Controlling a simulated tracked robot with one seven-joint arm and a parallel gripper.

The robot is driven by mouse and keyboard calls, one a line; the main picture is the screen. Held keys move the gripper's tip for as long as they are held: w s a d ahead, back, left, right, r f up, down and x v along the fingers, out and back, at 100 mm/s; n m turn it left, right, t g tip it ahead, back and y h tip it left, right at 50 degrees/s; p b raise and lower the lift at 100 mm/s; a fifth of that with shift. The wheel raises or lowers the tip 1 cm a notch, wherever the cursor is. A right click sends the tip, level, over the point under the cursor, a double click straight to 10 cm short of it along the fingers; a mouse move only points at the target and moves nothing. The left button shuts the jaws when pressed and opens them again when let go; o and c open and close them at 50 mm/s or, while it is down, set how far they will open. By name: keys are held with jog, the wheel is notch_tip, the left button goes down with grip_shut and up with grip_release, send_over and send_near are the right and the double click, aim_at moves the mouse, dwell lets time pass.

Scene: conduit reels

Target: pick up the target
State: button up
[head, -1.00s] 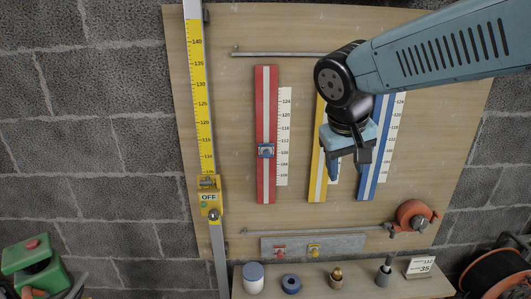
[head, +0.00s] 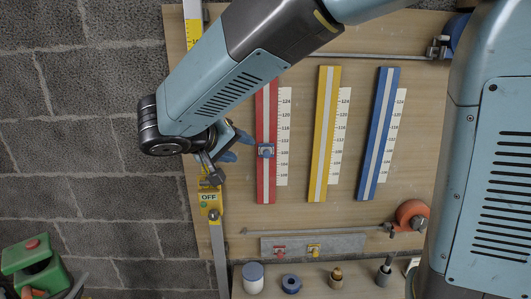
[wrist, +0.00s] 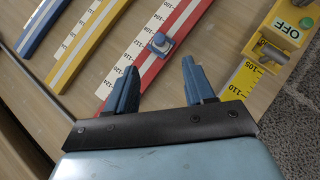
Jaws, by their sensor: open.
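No thing in view is labelled as the target. In the wrist view the blue block (wrist: 160,43) lies just beyond the gap between my fingers. My gripper (head: 237,147) is open and empty, left of the block in the head view, with its fingers pointing right towards it. The fingers also show spread apart in the wrist view (wrist: 160,68). Nothing is between them, and they look apart from the block.
A yellow rail (head: 325,135) and a blue rail (head: 379,135) stand right of the red one. A yellow "OFF" unit (head: 210,198) is close below my wrist. Red (head: 279,252) and yellow (head: 313,250) pieces sit on a grey strip. A shelf below holds several small objects.

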send_near(265, 153)
jog(key=x, duration=0.4)
jog(key=shift+f, duration=0.45)
jog(key=shift+r+x, duration=0.2)
jog(key=shift+x, duration=2.35)
jog(key=shift+w, duration=0.15)
jog(key=shift+c, duration=0.2)
grip_shut()
